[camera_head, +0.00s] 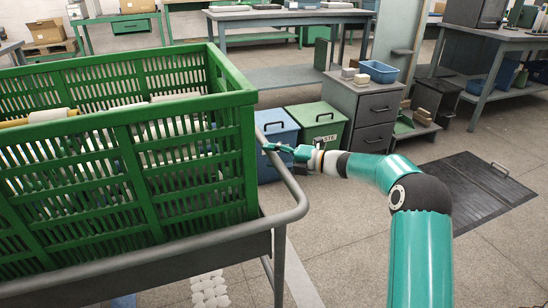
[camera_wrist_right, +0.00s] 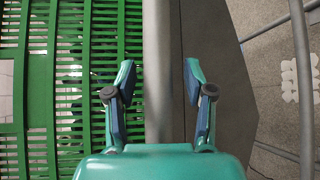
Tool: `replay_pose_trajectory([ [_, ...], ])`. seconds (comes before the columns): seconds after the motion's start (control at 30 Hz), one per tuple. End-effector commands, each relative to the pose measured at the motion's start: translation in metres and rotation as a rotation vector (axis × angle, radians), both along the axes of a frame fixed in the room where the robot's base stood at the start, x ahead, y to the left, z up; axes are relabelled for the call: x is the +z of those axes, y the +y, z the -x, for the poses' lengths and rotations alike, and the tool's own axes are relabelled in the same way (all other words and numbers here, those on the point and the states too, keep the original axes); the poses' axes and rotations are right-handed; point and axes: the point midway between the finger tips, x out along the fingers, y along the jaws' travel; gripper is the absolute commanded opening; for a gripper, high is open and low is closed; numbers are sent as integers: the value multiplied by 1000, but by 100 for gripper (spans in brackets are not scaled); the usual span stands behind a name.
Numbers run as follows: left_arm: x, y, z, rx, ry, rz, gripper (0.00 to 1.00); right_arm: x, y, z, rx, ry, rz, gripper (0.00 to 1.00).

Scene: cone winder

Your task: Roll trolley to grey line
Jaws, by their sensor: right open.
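The trolley is a grey metal frame with a rounded tubular handle rail (camera_head: 290,190) at its right end. It carries a large green slatted crate (camera_head: 186,115) with pale cones or tubes inside. My right gripper (camera_head: 268,145) is at the far part of the rail, beside the crate's corner. In the right wrist view the fingers of my right gripper (camera_wrist_right: 158,85) are open, one on each side of the grey rail (camera_wrist_right: 158,70). I cannot tell whether they touch it. My left gripper is not in view.
A blue bin (camera_head: 277,140) and a green lidded bin (camera_head: 318,125) stand behind the rail. A grey drawer cabinet (camera_head: 365,110) is beside them. A pale floor strip (camera_head: 300,275) runs below the rail. Open floor is at the lower right.

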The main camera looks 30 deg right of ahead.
Motion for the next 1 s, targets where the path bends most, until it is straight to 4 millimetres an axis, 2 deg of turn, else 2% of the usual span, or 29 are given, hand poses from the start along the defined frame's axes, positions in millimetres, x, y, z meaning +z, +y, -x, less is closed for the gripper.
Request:
replay_pose_trajectory([
  [0.17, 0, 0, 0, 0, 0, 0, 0, 0, 0, 0, 0, 0, 0, 54],
  [0.4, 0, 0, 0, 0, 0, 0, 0, 0, 0, 0, 1, 0, 0, 14],
  [0.5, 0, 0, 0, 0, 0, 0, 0, 0, 0, 0, 1, 0, 0, 0],
  [0.83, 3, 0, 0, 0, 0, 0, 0, 0, -3, 1, 1, 2, 0, 0],
  [1.0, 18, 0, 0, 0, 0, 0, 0, 2, -26, 5, -6, 4, 1, 0],
])
